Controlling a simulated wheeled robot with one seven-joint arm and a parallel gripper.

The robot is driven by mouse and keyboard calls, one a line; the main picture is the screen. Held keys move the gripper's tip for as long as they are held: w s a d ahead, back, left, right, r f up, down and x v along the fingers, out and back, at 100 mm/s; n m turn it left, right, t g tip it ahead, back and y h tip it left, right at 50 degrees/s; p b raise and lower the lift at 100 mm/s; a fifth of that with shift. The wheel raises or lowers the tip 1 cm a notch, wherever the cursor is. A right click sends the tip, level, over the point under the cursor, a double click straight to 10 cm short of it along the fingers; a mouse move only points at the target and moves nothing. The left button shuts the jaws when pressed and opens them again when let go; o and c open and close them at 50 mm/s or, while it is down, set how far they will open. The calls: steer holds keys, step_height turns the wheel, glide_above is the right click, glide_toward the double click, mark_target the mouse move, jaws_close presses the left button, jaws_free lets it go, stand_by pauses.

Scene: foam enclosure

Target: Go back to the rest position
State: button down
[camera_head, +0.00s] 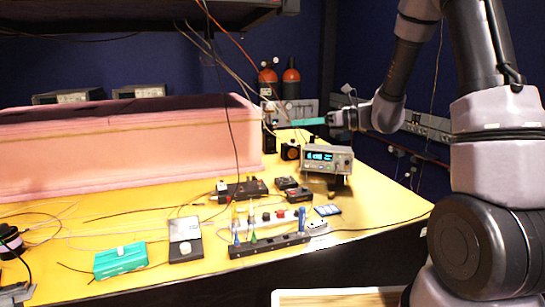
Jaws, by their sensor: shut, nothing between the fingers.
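My gripper (300,122) shows at the upper middle right, at the end of my raised arm, which comes in from the right side. Its long teal fingers point left and are shut with nothing between them. It is in the air over the far right part of the yellow table (370,217), above and behind the grey bench instrument (328,159) with its lit display. It touches nothing that I can see.
A large pink foam enclosure (110,155) fills the back left of the table. Black power strip (270,245), small black boxes, cables and a teal box (120,260) lie in front. Gas cylinders (291,80) stand behind. A dark shelf (130,18) overhangs the upper left.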

steer(key=s+d+r+n+g+h, duration=0.1)
steer(key=s+d+r+n+h, duration=0.15)
steer(key=s+n, duration=0.45)
steer(key=s+d+r+n+g+h, duration=0.25)
steer(key=s+n+h, duration=0.2)
steer(key=s, duration=0.35)
steer(key=s+d+r+n+t+h, duration=0.5)
steer(key=s+d+n, duration=0.3)
steer(key=d, duration=0.3)
steer(key=shift+n+t+h, duration=0.35)
steer(key=shift+t+h, duration=0.3)
steer(key=shift+h, duration=0.15)
steer(key=c, duration=1.5)
jaws_free()
steer(key=shift+c, duration=0.2)
